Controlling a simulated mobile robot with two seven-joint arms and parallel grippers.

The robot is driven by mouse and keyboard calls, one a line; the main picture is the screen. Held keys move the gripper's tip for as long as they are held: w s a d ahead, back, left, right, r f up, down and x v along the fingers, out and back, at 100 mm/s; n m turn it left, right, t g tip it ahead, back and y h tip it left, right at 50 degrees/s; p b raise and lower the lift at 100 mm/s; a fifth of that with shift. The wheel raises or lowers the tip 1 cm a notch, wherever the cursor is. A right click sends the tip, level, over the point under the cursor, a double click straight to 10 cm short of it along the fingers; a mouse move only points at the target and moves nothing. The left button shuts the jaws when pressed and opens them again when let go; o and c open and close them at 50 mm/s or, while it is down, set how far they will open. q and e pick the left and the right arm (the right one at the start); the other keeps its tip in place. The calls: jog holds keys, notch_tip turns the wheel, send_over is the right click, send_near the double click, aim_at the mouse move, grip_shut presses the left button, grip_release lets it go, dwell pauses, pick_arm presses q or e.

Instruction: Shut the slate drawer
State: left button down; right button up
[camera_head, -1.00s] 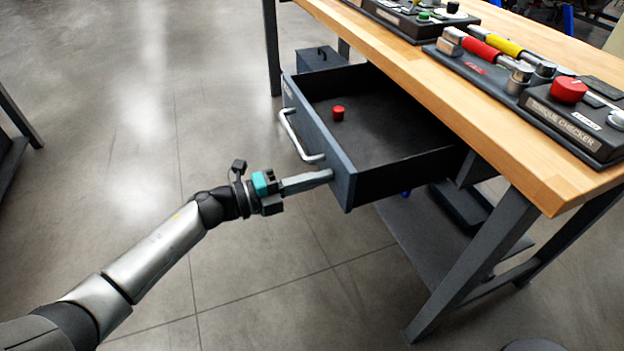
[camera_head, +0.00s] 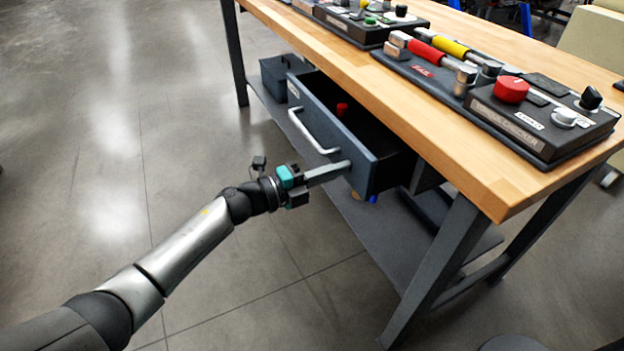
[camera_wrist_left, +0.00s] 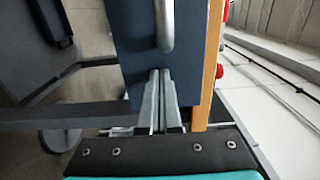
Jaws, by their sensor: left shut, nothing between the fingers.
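The slate drawer (camera_head: 362,161) is partly open under the wooden workbench, with its silver bar handle (camera_head: 311,131) on the front. A small red object (camera_head: 342,109) lies inside it. My left gripper (camera_head: 346,166) is shut and empty, its fingertips at the drawer front, below and to the right of the handle. In the left wrist view the closed fingers (camera_wrist_left: 160,78) meet the slate front (camera_wrist_left: 135,40) close beside the handle (camera_wrist_left: 165,22). They seem to touch the panel. My right gripper is not in view.
The wooden benchtop (camera_head: 440,135) overhangs the drawer. On it stand a torque checker (camera_head: 530,125) and other tool stands. The floor left of the bench is clear.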

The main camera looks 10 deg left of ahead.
aim_at(378, 154)
pick_arm(q)
jog(key=b+x, duration=0.2)
jog(key=x, duration=0.6)
jog(key=shift+w+d+b, duration=0.25)
jog(key=shift+b, duration=0.1)
jog(key=shift+w+d, duration=0.25)
jog(key=shift+d, duration=0.1)
jog(key=shift+r, duration=0.2)
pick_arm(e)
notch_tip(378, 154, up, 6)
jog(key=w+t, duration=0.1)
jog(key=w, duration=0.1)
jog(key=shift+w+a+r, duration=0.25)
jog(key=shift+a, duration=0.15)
pick_arm(q)
jog(key=shift+d+r, duration=0.1)
